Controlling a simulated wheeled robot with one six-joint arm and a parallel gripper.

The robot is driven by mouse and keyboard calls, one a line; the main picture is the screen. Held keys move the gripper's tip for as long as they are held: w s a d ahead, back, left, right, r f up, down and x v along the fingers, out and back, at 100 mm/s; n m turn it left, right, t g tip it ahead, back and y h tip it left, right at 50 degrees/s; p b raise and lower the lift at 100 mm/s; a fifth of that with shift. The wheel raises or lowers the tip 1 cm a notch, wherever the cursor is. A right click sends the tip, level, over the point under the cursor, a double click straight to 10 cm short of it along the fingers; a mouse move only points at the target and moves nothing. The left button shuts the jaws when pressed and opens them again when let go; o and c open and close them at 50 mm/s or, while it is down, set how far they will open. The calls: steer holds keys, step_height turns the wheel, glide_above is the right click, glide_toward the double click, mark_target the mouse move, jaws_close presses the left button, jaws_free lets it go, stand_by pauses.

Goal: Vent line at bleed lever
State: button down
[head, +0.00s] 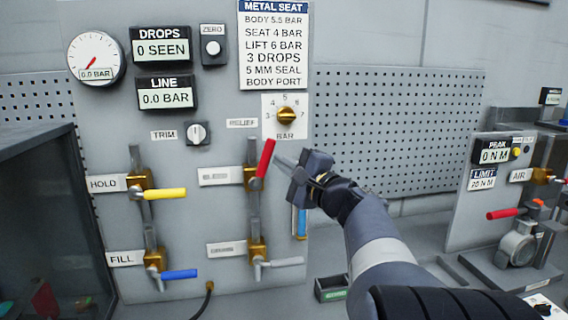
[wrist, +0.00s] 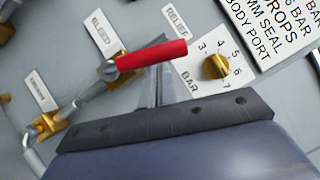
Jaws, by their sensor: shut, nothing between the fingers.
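The red-handled bleed lever (head: 265,160) points up and slightly right from its brass valve (head: 250,178). It also shows in the wrist view (wrist: 150,54), with the BLEED label (wrist: 99,33) beside its valve. My gripper (head: 279,160) is shut and empty, just right of the red handle. In the wrist view its fingers (wrist: 158,84) lie close under the handle; I cannot tell whether they touch it. The LINE display (head: 166,97) reads 0.0 BAR, and the round gauge (head: 97,60) also reads 0.0 BAR.
The yellow HOLD lever (head: 165,194), blue FILL lever (head: 180,274) and grey lower-right lever (head: 282,262) lie roughly level. The brass RELIEF knob (head: 286,116) sits above my gripper. The DROPS display (head: 162,48) reads 0 SEEN. A bench with another red lever (head: 503,214) stands at right.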

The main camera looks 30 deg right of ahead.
steer(key=shift+w+a+r+n+g, duration=0.15)
steer(key=shift+a+r+n+g, duration=0.25)
steer(key=shift+n, duration=0.3)
steer(key=shift+w+a+r+n+g, duration=0.1)
steer(key=shift+a+r+n+g, duration=0.2)
steer(key=shift+a+n, duration=0.3)
steer(key=shift+d, duration=0.1)
